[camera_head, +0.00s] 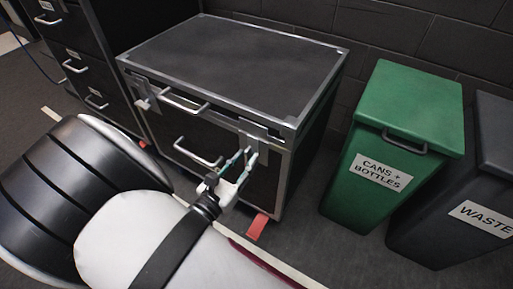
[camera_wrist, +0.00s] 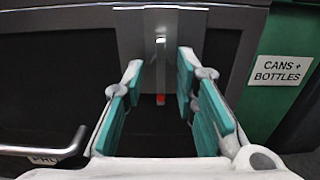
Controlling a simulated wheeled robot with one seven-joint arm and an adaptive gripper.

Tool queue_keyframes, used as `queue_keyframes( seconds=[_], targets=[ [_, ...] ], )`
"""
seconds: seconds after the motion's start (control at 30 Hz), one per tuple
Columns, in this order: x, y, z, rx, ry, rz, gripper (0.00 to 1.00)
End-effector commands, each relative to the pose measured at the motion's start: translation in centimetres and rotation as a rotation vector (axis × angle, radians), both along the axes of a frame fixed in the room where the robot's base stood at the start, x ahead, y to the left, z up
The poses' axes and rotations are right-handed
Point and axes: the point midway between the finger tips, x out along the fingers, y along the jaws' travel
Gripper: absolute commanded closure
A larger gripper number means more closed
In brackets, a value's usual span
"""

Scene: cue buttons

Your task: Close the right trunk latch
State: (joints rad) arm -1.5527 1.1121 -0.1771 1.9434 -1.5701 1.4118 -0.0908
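The trunk (camera_head: 235,62) is a black case with metal edges, and its lid is down. Its right latch (camera_head: 262,136) is on a metal plate at the front right, partly behind my fingers. In the wrist view the right latch (camera_wrist: 160,52) is a narrow upright metal piece on a plate, with a small red spot at its lower end. My gripper (camera_head: 250,154) is open and empty in front of the trunk. In the wrist view its teal-padded fingers (camera_wrist: 160,66) stand either side of the latch. I cannot tell whether they touch it. The left latch (camera_head: 143,92) sits at the front left.
Handles (camera_head: 184,104) stick out from the trunk's front. A green bin (camera_head: 405,105) and a dark waste bin (camera_head: 440,210) stand to the right. A dark drawer cabinet (camera_head: 97,60) stands at the left. A red piece (camera_head: 257,226) lies by the trunk's bottom corner.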

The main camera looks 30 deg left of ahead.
Motion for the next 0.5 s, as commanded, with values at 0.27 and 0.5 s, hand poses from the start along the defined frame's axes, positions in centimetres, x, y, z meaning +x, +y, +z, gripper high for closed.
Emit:
queue_keyframes(
  seconds=[0.27, 0.5],
  targets=[
    [0.1, 0.05, -0.01, 0.0, 0.0, 0.006, 0.73],
    [0.11, 0.03, 0.0, 0.0, 0.0, 0.005, 1.0]
  ],
)
